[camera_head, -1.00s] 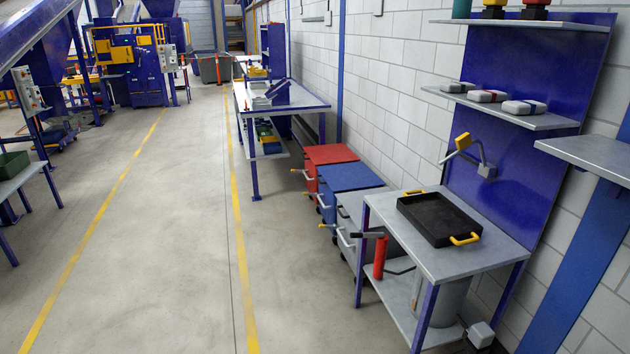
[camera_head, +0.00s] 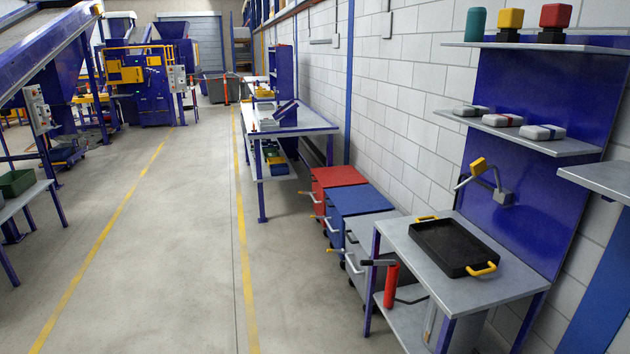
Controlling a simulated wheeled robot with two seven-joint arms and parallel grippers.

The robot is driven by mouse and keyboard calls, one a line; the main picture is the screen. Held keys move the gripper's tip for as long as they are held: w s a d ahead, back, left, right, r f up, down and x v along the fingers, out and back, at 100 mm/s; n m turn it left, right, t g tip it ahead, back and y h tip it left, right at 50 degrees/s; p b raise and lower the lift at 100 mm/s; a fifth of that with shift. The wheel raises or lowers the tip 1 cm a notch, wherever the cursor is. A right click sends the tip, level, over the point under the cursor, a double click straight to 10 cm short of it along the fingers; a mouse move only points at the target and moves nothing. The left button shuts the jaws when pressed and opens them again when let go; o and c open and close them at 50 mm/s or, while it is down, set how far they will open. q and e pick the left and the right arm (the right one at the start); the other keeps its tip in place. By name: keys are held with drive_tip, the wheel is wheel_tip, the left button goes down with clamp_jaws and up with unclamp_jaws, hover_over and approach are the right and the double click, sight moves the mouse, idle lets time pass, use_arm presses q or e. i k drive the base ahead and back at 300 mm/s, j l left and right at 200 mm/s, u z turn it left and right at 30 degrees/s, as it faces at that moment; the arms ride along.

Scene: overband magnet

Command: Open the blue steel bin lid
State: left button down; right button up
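The blue steel bin (camera_head: 335,233) stands by the right wall, between a red bin (camera_head: 322,206) and a grey bin (camera_head: 362,282). Its flat blue lid (camera_head: 364,201) is down, so the bin is closed. Pale handles stick out at its left side, toward the aisle. Neither of my grippers shows in the view.
A grey workbench (camera_head: 458,284) with a black tray (camera_head: 452,249) and a red cylinder (camera_head: 391,284) stands nearer, at the right. A long table (camera_head: 305,124) stands beyond the bins. The floor (camera_head: 195,230) left of the bins is clear, with yellow lines.

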sight(353, 200)
drive_tip(key=i+j+u, duration=0.1)
drive_tip(key=i+u, duration=0.4)
drive_tip(key=i, duration=1.6)
drive_tip(key=i+j+z, duration=0.1)
drive_tip(key=i+z, duration=0.3)
drive_tip(key=i, duration=0.2)
drive_tip(key=i+j+z, duration=0.4)
drive_tip(key=i, duration=0.2)
drive_tip(key=i+j+z, duration=0.4)
drive_tip(key=i+j, duration=0.05)
drive_tip(key=i, duration=0.15)
